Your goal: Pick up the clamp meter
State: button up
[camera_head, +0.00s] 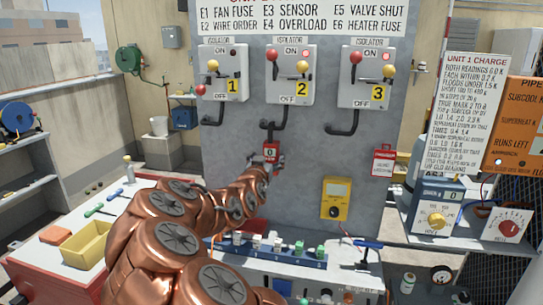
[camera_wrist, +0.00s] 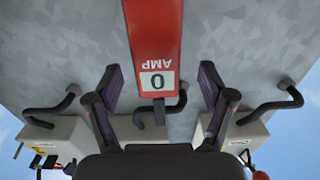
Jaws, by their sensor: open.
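In the wrist view my gripper (camera_wrist: 160,78) is open, one finger on each side of the meter's display end, with gaps visible on both sides.
Three isolators (camera_head: 289,74) with bent black pipes are above the meter on the grey panel (camera_head: 330,150). A yellow meter (camera_head: 336,198) and a red tag (camera_head: 383,161) are to the right. A bench with switches (camera_head: 270,245) lies below. A yellow bin (camera_head: 87,244) sits at left.

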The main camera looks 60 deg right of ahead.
aim_at(270, 158)
jog(key=x, duration=0.1)
jog(key=p+x, duration=0.1)
jog(key=x, duration=0.1)
jog(key=shift+s+f, duration=0.15)
jog(key=shift+s, duration=0.1)
jog(key=shift+p+x, duration=0.35)
jog(key=shift+x, duration=0.5)
jog(key=shift+c, duration=0.4)
jog(key=c, duration=1.3)
